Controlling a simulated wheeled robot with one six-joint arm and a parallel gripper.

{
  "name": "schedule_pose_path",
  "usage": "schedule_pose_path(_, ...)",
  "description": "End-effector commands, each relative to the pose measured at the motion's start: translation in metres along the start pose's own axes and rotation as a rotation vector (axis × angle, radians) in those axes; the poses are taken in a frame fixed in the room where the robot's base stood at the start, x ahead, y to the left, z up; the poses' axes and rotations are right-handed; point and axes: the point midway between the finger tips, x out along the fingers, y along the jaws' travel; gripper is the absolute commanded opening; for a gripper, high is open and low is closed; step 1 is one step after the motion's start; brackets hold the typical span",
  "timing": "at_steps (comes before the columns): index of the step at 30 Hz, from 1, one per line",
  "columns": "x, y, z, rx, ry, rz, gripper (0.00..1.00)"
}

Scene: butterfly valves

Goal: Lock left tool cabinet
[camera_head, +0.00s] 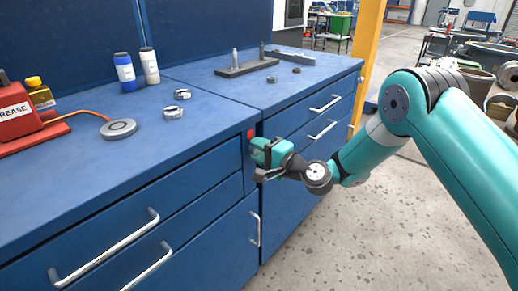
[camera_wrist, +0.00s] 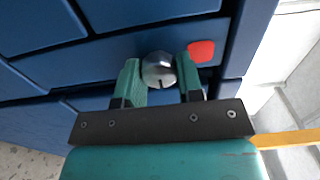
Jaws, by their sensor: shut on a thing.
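The left tool cabinet (camera_head: 205,182) is blue with drawers and fills the lower left of the head view. Its round metal lock knob (camera_wrist: 158,70) has a dark slot and sits on the upper front beside a red square marker (camera_wrist: 201,51). The marker also shows in the head view (camera_head: 251,134), just above my gripper. My gripper (camera_wrist: 160,80) is shut on the knob, with one green finger on each side. In the head view my gripper (camera_head: 266,156) is at the cabinet's upper right front and hides the knob.
Long metal drawer handles (camera_head: 108,250) stick out from the left cabinet's front. A second blue cabinet (camera_head: 300,130) stands directly to the right. Bottles (camera_head: 125,72), metal rings (camera_head: 174,112) and a red grease can (camera_head: 14,112) stand on top. The floor (camera_head: 335,235) in front is clear.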

Motion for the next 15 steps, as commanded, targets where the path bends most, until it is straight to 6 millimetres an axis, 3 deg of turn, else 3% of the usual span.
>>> schedule_pose_path(13, -0.0009, 0.0012, -0.0013, 0.013, 0.004, 0.002, 0.11)
schedule_pose_path(14, -0.0009, 0.0012, -0.0013, 0.013, 0.004, 0.002, 0.36)
schedule_pose_path(15, -0.0009, 0.0012, -0.0013, 0.013, 0.004, 0.002, 0.46)
